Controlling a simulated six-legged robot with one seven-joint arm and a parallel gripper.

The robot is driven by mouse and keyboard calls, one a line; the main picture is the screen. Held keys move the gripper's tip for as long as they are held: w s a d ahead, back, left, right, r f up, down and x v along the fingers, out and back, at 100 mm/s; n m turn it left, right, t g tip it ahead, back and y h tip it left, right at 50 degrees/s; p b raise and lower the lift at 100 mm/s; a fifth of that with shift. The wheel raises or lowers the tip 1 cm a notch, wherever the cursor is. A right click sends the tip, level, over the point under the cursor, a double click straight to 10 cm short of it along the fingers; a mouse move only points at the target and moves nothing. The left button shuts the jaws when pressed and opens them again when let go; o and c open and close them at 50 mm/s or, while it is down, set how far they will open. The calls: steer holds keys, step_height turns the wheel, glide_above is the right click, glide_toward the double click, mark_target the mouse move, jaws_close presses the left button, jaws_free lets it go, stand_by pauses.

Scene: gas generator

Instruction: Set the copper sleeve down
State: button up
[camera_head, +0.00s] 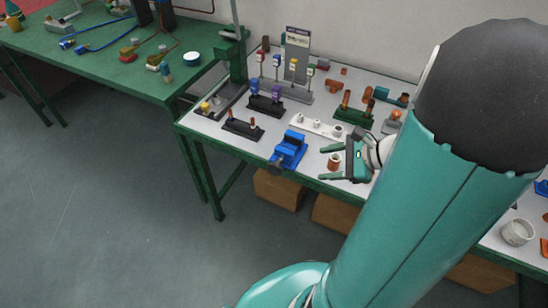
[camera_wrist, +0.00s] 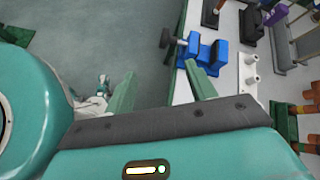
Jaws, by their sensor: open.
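A short copper sleeve (camera_head: 334,161) stands upright near the front edge of the white-topped table (camera_head: 311,162). In the head view it lies between the two fingertips of my gripper (camera_head: 326,162), with gaps visible on both sides. The green fingers are spread apart, and nothing is seen clamped between them. In the wrist view the open fingers of my gripper (camera_wrist: 163,80) also show wide apart. The sleeve cannot be made out there. My arm covers part of the table on the right in the head view.
A blue vise (camera_head: 288,151) stands left of my gripper and shows ahead of the fingers in the wrist view (camera_wrist: 206,51). A white rack (camera_head: 318,127) and a green stand with copper pieces (camera_head: 353,117) are behind. A white cup (camera_head: 517,232) is at far right.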

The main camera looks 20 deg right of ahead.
steer(key=s+a+r+n+g+h, duration=0.1)
steer(key=s+a+r+n+h, duration=0.1)
steer(key=a+r+n, duration=0.5)
steer(key=s+a+r+n+g+h, duration=0.1)
steer(key=a+r+n+h, duration=0.4)
steer(key=a+n, duration=0.6)
step_height(320, 180, up, 3)
steer(key=n, duration=0.4)
steer(key=shift+s+n, duration=0.35)
steer(key=shift+n, duration=0.05)
steer(key=shift+f, duration=0.1)
